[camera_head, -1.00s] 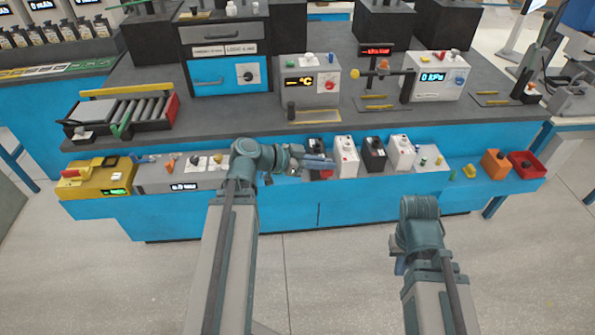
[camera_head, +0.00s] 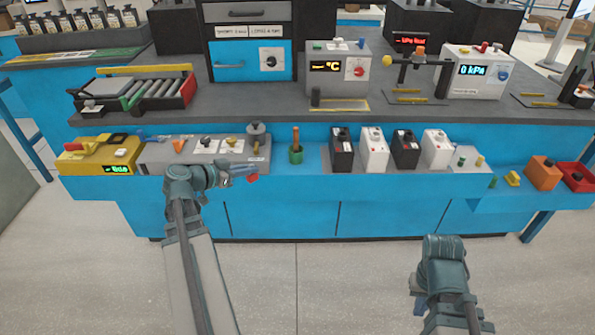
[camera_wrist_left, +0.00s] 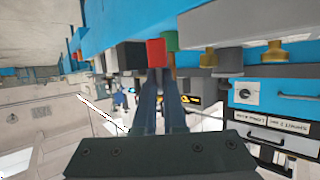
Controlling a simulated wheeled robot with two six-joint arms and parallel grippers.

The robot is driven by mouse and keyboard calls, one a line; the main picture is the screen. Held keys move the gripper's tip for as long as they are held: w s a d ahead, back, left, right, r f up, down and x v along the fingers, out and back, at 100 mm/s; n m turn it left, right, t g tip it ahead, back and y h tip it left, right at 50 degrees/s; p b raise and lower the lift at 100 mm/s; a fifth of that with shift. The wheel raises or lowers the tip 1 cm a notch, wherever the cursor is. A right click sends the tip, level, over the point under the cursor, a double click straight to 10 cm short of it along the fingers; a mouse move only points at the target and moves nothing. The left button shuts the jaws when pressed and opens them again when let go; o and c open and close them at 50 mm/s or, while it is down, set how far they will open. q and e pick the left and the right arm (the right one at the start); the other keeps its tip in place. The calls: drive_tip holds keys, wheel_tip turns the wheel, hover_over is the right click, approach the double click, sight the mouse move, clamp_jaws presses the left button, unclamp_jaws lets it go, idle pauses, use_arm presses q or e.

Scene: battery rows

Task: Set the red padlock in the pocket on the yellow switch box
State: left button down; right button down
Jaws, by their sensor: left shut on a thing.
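The red padlock (camera_head: 253,178) is at the tips of my left gripper (camera_head: 245,173), in front of the lower shelf. It also shows in the left wrist view (camera_wrist_left: 156,51), where the fingers are shut on it. Its shackle cannot be made out. The yellow switch box (camera_head: 97,155) stands at the left end of the lower shelf, well to the left of my left gripper. It has a red knob and a green display; its pocket is too small to tell apart. My right gripper (camera_head: 418,304) hangs low before the bench, its fingers mostly hidden behind the arm.
A grey panel (camera_head: 157,158) with small parts lies between the box and my left gripper. A green cup (camera_head: 295,154), several black and white batteries (camera_head: 374,149), an orange block (camera_head: 543,173) and a red tray (camera_head: 580,176) are to the right. Floor before the bench is clear.

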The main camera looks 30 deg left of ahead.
use_arm(q)
drive_tip(key=shift+s+a+f+y, duration=0.25)
drive_tip(key=shift+a+f+y, duration=0.1)
drive_tip(key=shift+a, duration=0.15)
drive_tip(key=w+d, duration=0.1)
drive_tip(key=w, duration=0.4)
drive_tip(key=w+d+f+b, duration=0.1)
drive_tip(key=w+d, duration=0.1)
drive_tip(key=w, duration=0.3)
drive_tip(key=w+d, duration=0.1)
drive_tip(key=w, duration=0.4)
drive_tip(key=shift+w+d+f+b, duration=0.2)
drive_tip(key=shift+w+b, duration=0.05)
drive_tip(key=shift+b, duration=0.05)
drive_tip(key=shift+f+b, duration=1.75)
drive_tip(key=shift+f, duration=0.1)
drive_tip(key=shift+f, duration=0.15)
drive_tip(key=c, duration=1)
unclamp_jaws()
drive_tip(key=shift+r, duration=0.2)
